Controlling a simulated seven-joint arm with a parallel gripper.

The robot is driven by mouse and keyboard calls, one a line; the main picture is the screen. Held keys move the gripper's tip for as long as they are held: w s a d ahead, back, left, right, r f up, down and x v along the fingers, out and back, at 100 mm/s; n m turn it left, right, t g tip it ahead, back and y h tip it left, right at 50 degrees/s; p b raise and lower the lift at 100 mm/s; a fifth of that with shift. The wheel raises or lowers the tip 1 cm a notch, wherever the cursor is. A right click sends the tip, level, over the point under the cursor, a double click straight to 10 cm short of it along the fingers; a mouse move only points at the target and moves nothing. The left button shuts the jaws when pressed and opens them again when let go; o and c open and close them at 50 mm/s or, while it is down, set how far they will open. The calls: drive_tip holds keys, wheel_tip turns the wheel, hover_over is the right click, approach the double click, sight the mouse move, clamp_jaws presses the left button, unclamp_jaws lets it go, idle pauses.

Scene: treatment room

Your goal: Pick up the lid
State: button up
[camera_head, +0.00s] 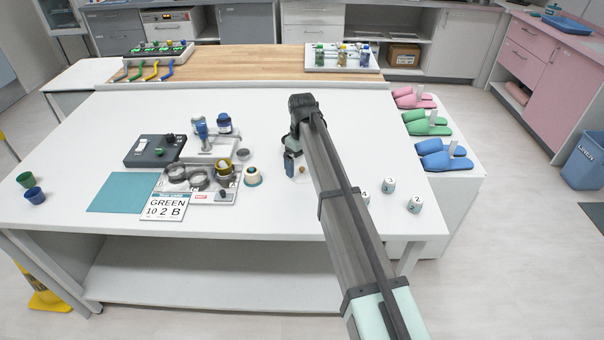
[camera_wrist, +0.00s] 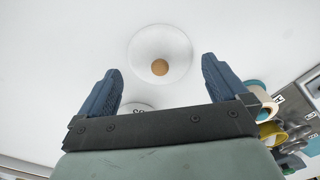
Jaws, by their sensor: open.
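The lid (camera_wrist: 161,40) looks like a pale round disc with a brown knob (camera_wrist: 159,67) at its middle. It lies on the white table, ahead of and between the fingers in the wrist view. In the head view only its small brown knob (camera_head: 302,169) shows clearly, just right of the fingers. My gripper (camera_wrist: 162,72) is open, its two blue fingers wide apart with nothing held between them. In the head view my gripper (camera_head: 291,165) points down over the table, and my arm hides part of it.
Numbered white blocks (camera_head: 389,185) stand to the right. The table just behind the gripper is clear.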

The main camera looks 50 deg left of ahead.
sight(302, 171)
wheel_tip(302, 171, down, 2)
drive_tip(key=shift+f, duration=0.1)
drive_tip(key=c, duration=1.2)
drive_tip(key=shift+o, duration=0.2)
